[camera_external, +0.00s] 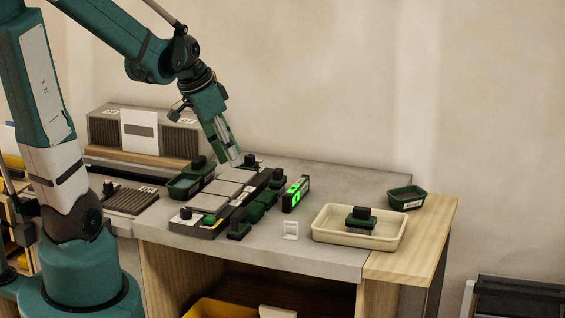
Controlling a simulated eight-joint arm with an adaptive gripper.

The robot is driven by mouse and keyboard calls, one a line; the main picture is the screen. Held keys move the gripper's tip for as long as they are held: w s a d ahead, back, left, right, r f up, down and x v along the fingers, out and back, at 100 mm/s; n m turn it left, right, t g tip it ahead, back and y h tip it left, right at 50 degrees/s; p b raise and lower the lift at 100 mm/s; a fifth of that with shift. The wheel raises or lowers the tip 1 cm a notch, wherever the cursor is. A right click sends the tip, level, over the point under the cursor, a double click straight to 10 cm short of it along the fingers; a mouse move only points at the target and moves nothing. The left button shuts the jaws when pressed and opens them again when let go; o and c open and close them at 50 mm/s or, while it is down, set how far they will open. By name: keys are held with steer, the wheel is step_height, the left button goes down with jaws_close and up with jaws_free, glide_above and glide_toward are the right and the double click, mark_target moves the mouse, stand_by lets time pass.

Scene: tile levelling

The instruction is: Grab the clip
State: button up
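A small white piece with a square opening (291,230), which looks like a clip, stands near the front edge of the grey worktop, left of the cream tray. My gripper (232,158) points down above the back of the grey tiles (222,188), up and to the left of the white piece and well apart from it. Its fingers are small and seen at an angle; I cannot tell whether they are open or hold anything. The tiles lie in a dark frame with black-knobbed green parts (238,226) beside it.
A device with a lit green display (296,194) stands right of the tiles. The cream tray (401,240) holds a green-and-black brush-like tool (361,219). A dark green bin (406,197) is behind it. Another green bin (186,188) is at left. The back-right worktop is clear.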

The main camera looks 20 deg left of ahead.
steer(key=w+d+f+m+g+h+p, duration=0.1)
steer(key=d+f+m+g, duration=0.2)
steer(key=d+f+m, duration=0.5)
steer(key=d+f, duration=0.1)
steer(key=d, duration=0.3)
steer(key=shift+w+d+f+h, duration=0.3)
steer(key=shift+w+f, duration=0.05)
steer(key=shift+f, duration=0.05)
steer(key=shift+x, duration=1.3)
steer(key=shift+b+x, duration=0.55)
steer(key=shift+x, duration=2.05)
steer(key=shift+s, duration=0.15)
jaws_close()
